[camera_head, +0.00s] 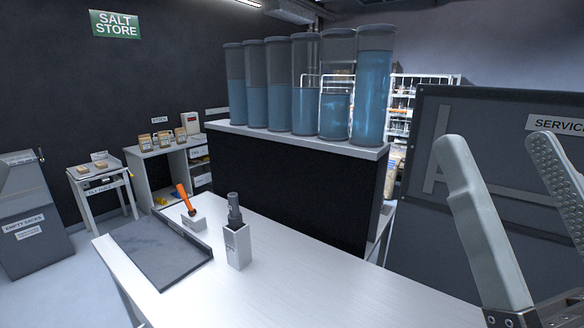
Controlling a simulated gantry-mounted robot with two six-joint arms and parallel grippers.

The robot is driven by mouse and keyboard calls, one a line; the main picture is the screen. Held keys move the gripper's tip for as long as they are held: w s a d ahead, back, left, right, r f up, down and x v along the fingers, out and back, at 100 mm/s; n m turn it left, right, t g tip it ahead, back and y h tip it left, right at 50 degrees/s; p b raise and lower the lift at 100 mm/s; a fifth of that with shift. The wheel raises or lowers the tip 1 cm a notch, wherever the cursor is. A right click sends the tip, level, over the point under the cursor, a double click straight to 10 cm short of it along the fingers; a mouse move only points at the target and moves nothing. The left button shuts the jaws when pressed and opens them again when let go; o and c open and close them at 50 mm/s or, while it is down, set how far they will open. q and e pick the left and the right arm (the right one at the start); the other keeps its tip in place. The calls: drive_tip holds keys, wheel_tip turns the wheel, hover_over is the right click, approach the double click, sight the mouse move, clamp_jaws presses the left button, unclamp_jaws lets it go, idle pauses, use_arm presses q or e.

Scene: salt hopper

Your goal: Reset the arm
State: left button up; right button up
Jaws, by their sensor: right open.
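My right gripper (508,165) is at the right edge of the head view, raised in front of the dark service panel. Its two long pale fingers are spread apart with nothing between them. Its fingers point upward in the picture, and part of the right finger runs out of the frame.
A white table (300,285) bears a grey tray (160,255), an orange-handled tool (184,198) in a holder and a dark tool (234,207) in a white block. Several blue-filled cylinders (374,95) stand behind. A dark service panel (440,215) is at right. The table's front right is clear.

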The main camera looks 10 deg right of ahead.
wheel_tip(320, 180, up, 38)
drive_tip(key=p, duration=3.4)
drive_tip(key=shift+f, duration=0.2)
